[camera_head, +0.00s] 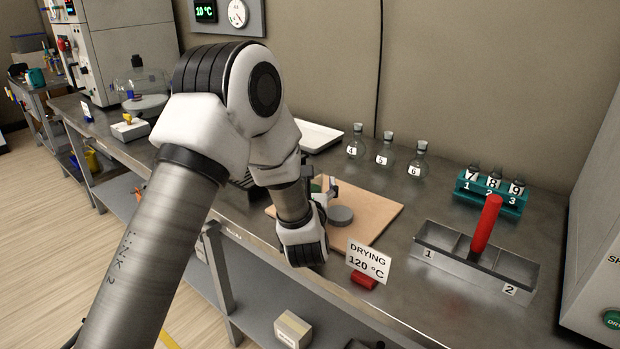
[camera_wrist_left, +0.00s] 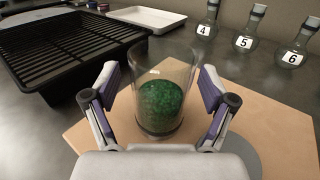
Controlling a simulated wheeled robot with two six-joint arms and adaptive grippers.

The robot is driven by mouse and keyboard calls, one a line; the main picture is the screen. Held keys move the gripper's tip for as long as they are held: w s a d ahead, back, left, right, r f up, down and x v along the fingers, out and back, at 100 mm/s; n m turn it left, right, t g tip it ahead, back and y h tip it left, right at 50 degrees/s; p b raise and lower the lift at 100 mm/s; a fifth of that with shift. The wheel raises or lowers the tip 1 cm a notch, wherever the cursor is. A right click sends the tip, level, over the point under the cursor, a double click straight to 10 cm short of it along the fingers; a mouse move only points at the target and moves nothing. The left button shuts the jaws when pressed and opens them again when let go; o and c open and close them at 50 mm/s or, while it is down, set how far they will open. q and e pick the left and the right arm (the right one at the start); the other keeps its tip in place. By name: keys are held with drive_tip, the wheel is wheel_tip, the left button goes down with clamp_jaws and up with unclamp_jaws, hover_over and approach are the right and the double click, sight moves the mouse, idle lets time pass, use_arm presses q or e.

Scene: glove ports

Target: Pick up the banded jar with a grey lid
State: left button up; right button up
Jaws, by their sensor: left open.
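A clear glass jar (camera_wrist_left: 165,105) with green granules and a dark band near its base stands upright on a tan board (camera_wrist_left: 90,135). In the head view, my arm mostly hides it. My left gripper (camera_wrist_left: 158,90) is open, with one finger on each side of the jar. I see a gap at each side, and no clear contact. The left gripper (camera_head: 325,188) also shows over the board in the head view. A flat grey disc (camera_head: 340,216) lies on the board beside it; I cannot tell whether it is a lid. My right gripper is not in view.
A black rack (camera_wrist_left: 75,50) and white tray (camera_wrist_left: 148,18) stand behind the jar. Flasks (camera_head: 384,150) stand at the back. A "DRYING 120 °C" sign (camera_head: 368,262) is at the board's front corner. A divided metal bin (camera_head: 440,262) and teal rack (camera_head: 490,190) are to the right.

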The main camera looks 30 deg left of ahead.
use_arm(q)
drive_tip(key=shift+s+d+r, duration=0.25)
drive_tip(key=shift+s+r, duration=0.05)
drive_tip(key=shift+r, duration=0.1)
drive_tip(key=shift+s+d+r, duration=0.1)
drive_tip(key=shift+c, duration=1.1)
drive_tip(key=c, duration=1.2)
drive_tip(key=shift+o, duration=0.2)
